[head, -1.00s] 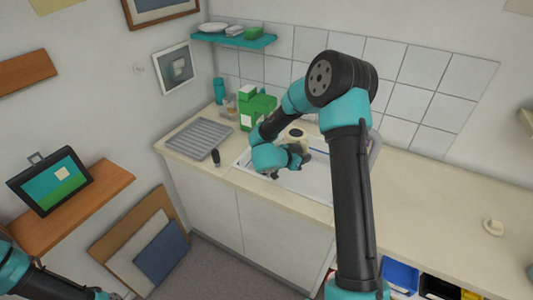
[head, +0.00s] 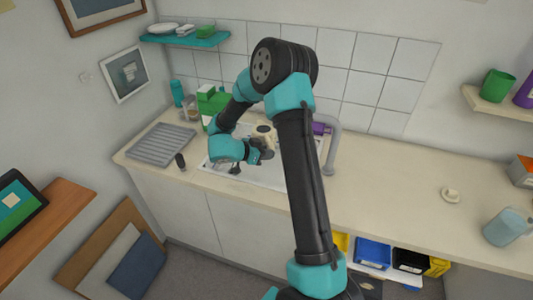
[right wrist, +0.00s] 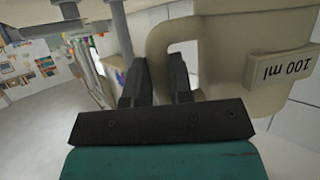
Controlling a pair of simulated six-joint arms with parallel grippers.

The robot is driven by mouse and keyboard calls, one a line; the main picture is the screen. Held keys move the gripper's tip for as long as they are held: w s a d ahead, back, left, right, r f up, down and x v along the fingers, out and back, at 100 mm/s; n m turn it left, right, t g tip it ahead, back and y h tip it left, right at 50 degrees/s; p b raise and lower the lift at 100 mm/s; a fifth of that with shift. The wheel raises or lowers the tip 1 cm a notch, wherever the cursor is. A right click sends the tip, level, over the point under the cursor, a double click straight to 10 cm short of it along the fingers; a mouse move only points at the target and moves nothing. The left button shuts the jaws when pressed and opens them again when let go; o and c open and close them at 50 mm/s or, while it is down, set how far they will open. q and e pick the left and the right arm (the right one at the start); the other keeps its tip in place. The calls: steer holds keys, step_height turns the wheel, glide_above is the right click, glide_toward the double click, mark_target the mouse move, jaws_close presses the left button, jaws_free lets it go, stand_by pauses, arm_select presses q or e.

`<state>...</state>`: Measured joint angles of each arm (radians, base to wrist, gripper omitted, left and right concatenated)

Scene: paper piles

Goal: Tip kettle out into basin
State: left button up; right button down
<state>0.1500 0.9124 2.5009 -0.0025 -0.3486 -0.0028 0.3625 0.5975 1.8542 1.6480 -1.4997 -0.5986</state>
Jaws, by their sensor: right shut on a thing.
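The kettle is a beige vessel with a loop handle. In the right wrist view the kettle (right wrist: 225,50) fills the upper right, with an upside-down "100 ml" label on its side. My right gripper (right wrist: 158,78) is shut on its handle. In the head view my right gripper (head: 262,152) is above the white basin (head: 270,179), and only a small beige part of the kettle (head: 265,129) shows behind it. My arm hides much of the basin. The kettle's tilt and spout cannot be told. My left gripper is out of view.
A grey ribbed drainer (head: 162,144) and a small dark object (head: 180,161) lie left of the basin. A grey tap (head: 333,145) stands at its right. A round beige piece (head: 451,195) and a pale blue jug (head: 508,227) are on the right worktop. The worktop between is clear.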

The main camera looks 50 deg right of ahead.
mark_target(269, 147)
steer(key=shift+a+r+n+y, duration=0.2)
steer(key=shift+r+n+y, duration=0.1)
steer(key=shift+r+y, duration=0.25)
steer(key=shift+r, duration=0.25)
steer(key=shift+s+a+r+n+y, duration=0.1)
steer(key=shift+a+r+n+y, duration=0.05)
steer(key=shift+r+n+y, duration=0.6)
steer(key=shift+r, duration=0.15)
steer(key=shift+r+g, duration=0.1)
steer(key=shift+g, duration=0.2)
steer(key=shift+r+n+g+y, duration=0.35)
steer(key=shift+r+y, duration=0.35)
steer(key=shift+y, duration=0.2)
steer(key=shift+w+d+r+n+g+y, duration=0.25)
steer(key=shift+d+r+n+y, duration=0.3)
steer(key=shift+y, duration=0.35)
